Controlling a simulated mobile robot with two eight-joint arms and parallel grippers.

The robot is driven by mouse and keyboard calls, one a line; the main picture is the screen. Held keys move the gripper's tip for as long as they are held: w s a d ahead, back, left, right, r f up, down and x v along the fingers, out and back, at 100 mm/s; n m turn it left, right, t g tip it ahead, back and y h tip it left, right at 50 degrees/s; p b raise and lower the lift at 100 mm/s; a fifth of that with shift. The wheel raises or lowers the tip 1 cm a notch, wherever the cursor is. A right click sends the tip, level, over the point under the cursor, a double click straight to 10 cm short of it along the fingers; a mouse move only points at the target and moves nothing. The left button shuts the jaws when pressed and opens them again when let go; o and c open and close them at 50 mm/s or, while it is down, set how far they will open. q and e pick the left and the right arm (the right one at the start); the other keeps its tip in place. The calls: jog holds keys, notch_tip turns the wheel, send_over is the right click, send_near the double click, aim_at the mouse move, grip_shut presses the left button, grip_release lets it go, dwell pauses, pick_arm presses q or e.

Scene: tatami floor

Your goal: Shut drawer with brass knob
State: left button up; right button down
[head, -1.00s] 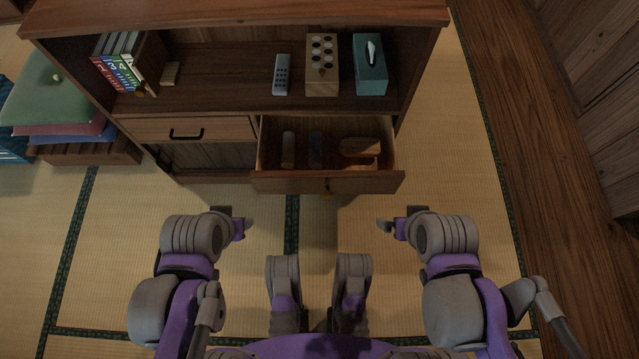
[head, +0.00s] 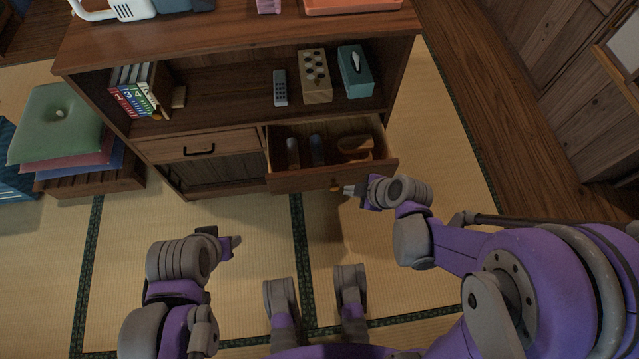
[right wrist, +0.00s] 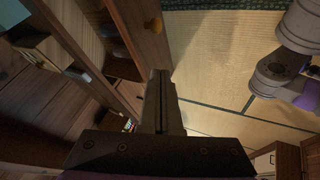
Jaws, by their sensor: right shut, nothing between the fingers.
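The drawer with the brass knob (head: 290,184) stands pulled out at the lower right of the wooden cabinet, with several items inside it. Its brass knob (head: 335,187) is on the front face, and it also shows in the right wrist view (right wrist: 153,25). My right gripper (head: 348,190) is shut and empty, just to the right of the knob in the head view. I cannot tell whether it touches the drawer front. In the right wrist view its fingers (right wrist: 158,88) are together, below the knob. My left gripper (head: 236,241) is low at the left over the tatami, away from the drawer; its jaws are unclear.
A shut drawer with a black handle (head: 199,150) is to the left. The shelf above holds books (head: 135,92), a remote (head: 280,88), a dotted wooden box (head: 315,77) and a teal tissue box (head: 356,75). Stacked cushions (head: 60,125) stand at the left. Tatami in front is free.

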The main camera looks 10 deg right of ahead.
jog(key=n, duration=0.1)
jog(key=b, duration=0.3)
send_near(320, 177)
jog(key=x, duration=0.4)
jog(key=shift+w+f, duration=0.1)
jog(key=shift+f, duration=0.2)
jog(key=w, duration=1.6)
jog(key=shift+w+a, duration=0.15)
jog(key=shift+a, duration=0.15)
